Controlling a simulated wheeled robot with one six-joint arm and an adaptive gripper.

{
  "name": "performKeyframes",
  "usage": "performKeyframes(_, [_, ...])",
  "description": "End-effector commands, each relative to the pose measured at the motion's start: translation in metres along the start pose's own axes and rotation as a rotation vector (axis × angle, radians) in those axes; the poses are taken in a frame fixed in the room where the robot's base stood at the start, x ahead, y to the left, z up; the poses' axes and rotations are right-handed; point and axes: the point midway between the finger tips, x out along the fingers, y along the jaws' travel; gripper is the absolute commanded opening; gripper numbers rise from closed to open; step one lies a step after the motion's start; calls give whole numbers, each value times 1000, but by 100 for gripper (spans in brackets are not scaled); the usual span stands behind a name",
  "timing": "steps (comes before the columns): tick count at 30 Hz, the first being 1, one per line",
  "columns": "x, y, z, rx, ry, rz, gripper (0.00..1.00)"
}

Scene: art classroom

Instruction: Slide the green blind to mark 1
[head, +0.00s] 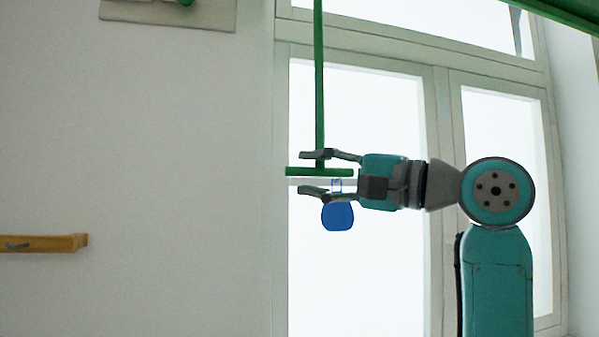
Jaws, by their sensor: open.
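A thin green vertical rod (319,80) hangs in front of the window and ends in a short green crossbar (305,171). A pale strip (300,181) lies just under the crossbar, and a blue rounded piece (338,215) hangs below it. My gripper (312,173) points left, with one finger above the crossbar and one below the strip. Its jaws are open around them, and I cannot tell whether they touch. A green piece (570,14), perhaps part of the blind, crosses the top right corner. No mark 1 is readable.
A white-framed window (365,270) stands behind my arm. A wooden rail (45,243) with a dark hook juts in at the left. A pale panel (200,15) with a green piece is at the top left. The wall between is bare.

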Motion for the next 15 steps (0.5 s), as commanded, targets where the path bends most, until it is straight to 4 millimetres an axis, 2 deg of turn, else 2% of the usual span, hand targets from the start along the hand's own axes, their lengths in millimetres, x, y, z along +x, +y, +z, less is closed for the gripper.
performKeyframes(1, [8,0,1,2,-2,0,41])
performKeyframes(6, [24,0,0,0,0,-1,41])
performKeyframes(15, [29,0,0,-1,1,-1,41])
